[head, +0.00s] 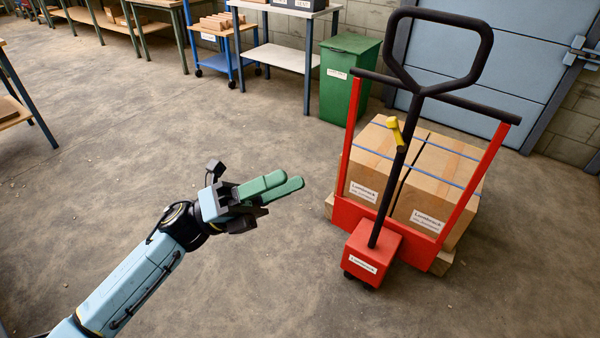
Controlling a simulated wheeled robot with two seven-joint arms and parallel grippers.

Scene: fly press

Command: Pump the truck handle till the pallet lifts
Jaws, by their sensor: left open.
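The red pallet truck (373,256) stands at the right, facing me. Its black handle (442,88) has a loop grip on top and stands nearly upright, leaning slightly right. A yellow lever (396,131) is on the handle shaft. Behind the red frame, strapped cardboard boxes (423,205) sit on a wooden pallet (447,261), mostly hidden. I cannot tell whether the pallet is clear of the floor. My left gripper (285,183) is open and empty, its green fingers pointing right toward the truck, apart from it and lower than the handle loop. My right gripper is not in view.
A green bin (347,78) stands behind the truck, left of a blue-grey door (478,65). A white-topped table (283,57) and a blue cart (223,47) are at the back. The concrete floor around my left arm is clear.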

